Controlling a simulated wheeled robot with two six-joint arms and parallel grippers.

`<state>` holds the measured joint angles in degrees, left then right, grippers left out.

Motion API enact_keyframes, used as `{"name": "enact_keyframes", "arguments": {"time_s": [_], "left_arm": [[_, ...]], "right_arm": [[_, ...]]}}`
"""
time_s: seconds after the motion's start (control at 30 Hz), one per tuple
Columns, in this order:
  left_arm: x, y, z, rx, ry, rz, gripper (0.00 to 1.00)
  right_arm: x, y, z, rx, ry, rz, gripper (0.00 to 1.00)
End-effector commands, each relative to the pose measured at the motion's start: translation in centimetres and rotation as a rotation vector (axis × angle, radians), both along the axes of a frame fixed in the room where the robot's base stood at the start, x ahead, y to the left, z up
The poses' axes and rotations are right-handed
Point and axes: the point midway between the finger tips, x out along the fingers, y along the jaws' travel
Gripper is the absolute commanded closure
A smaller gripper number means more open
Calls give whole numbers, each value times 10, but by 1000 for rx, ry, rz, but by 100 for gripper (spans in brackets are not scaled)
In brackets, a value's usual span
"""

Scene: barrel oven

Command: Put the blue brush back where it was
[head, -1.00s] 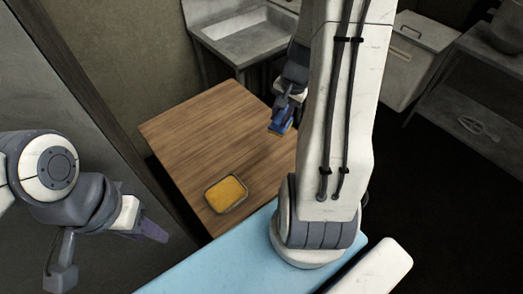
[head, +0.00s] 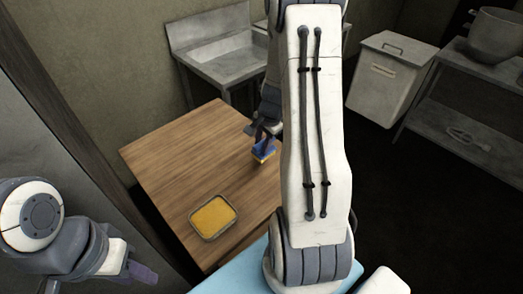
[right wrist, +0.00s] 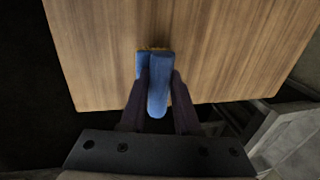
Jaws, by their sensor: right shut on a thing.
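The blue brush (head: 263,151) has a blue body with yellowish bristles pointing down. My right gripper (head: 262,136) is shut on it, over the right part of the wooden table (head: 165,160). In the right wrist view the brush (right wrist: 157,85) sits between the two fingers of the right gripper (right wrist: 160,90), its bristle end toward the table top (right wrist: 220,40). I cannot tell whether the bristles touch the table. My left gripper (head: 135,272) is at the lower left, away from the table, and seems empty; its finger gap is not clear.
A shallow tray of yellow-orange content (head: 214,217) lies on the table's near part. A metal sink (head: 225,65) stands behind the table. A white bin (head: 390,75) and a metal shelf (head: 480,100) with a pot (head: 497,33) are at the right. The table's left part is clear.

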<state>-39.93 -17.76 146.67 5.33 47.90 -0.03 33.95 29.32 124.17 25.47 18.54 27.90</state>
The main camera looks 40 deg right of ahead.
Motion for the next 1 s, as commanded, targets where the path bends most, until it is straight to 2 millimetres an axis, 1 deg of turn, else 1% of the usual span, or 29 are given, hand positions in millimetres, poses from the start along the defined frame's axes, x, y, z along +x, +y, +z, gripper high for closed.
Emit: {"name": "enact_keyframes", "arguments": {"time_s": [0.03,0.17,0.3,0.4,0.67,0.8,0.83,0.87,0.9,1.0], "left_arm": [[0,0,1,0,0,0,60],[0,0,-1,0,0,0,60],[0,0,-9,0,0,0,60],[0,0,-12,0,0,0,60],[0,0,-11,0,0,0,60],[0,0,-16,0,0,0,60],[0,0,-15,0,0,0,60],[0,0,-14,0,0,0,60],[0,0,-14,0,0,0,60],[0,0,-14,0,0,0,60]], "right_arm": [[4,-1,-2,1,1,1,100],[8,-2,-11,0,0,-1,100],[7,-2,-35,1,2,-2,100],[8,-2,-44,0,1,-1,100],[8,-3,-45,-1,-1,0,100],[7,-3,-49,-1,0,0,100],[7,-2,-49,-1,0,0,66],[7,-2,-48,-1,0,0,54],[7,-2,-48,-1,0,0,40],[7,-2,-48,0,1,0,40]]}}
